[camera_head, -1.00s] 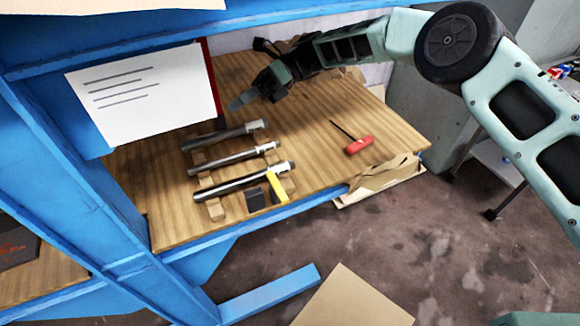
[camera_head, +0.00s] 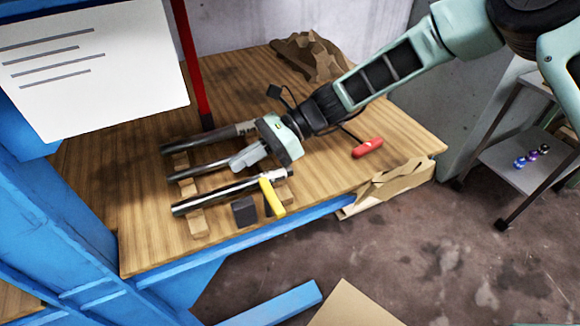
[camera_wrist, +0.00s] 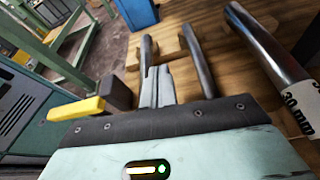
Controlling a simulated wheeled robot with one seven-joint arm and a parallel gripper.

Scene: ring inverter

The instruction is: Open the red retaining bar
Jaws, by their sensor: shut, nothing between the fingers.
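The red retaining bar (camera_head: 191,70) stands roughly upright at the back left of the wooden bench. Its lower end is near the bench top by the rearmost tube, and its upper end runs out of the head view. My gripper (camera_head: 238,164) is shut and empty, its grey fingertips over the metal tubes, in front and to the right of the bar and apart from it. In the wrist view the closed fingers (camera_wrist: 157,88) point between two tubes, and the red bar does not show there. I cannot tell whether the fingers touch a tube.
Several metal tubes (camera_head: 215,195) lie on wooden supports (camera_head: 196,222). A yellow-handled tool (camera_head: 272,197) and dark block (camera_head: 245,211) sit at the front edge. A red-handled screwdriver (camera_head: 367,148) lies right. A white sign (camera_head: 90,70) hangs left of the bar. The bench's left part is bare.

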